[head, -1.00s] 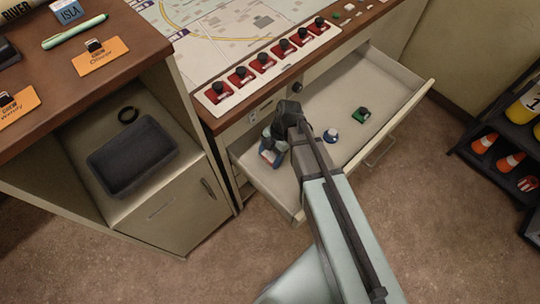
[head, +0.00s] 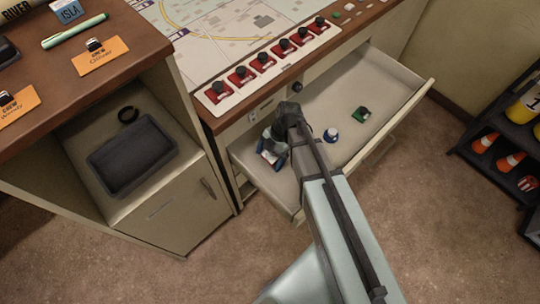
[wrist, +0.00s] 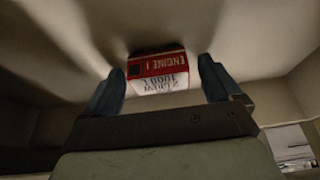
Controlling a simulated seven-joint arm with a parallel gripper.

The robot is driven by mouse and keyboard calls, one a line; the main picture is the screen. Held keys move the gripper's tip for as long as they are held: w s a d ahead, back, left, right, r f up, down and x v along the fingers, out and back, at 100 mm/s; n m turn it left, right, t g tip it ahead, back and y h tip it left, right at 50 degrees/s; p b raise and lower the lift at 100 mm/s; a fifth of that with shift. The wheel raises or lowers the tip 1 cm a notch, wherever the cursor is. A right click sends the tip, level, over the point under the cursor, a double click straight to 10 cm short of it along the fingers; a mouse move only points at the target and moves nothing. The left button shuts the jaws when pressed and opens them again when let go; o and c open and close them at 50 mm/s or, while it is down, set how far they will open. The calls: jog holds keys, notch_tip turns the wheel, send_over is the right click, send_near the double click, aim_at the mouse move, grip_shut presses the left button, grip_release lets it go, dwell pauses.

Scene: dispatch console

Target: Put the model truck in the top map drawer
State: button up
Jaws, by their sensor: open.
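The model truck, a small red and white body marked "ENGINE 1", shows in the wrist view (wrist: 157,72) between my two blue fingertips. My gripper (wrist: 158,88) is open, with a gap on each side of the truck. In the head view my gripper (head: 271,155) is down inside the left end of the open map drawer (head: 372,86). Only a small red and white part of the truck (head: 268,158) shows there; my gripper and wrist hide the rest. The truck appears to be on the drawer floor.
Red switches (head: 262,62) line the console edge above. A dark tray (head: 132,156) sits on the open shelf at left.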

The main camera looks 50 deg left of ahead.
jog(key=v, duration=1.2)
jog(key=shift+r, duration=0.2)
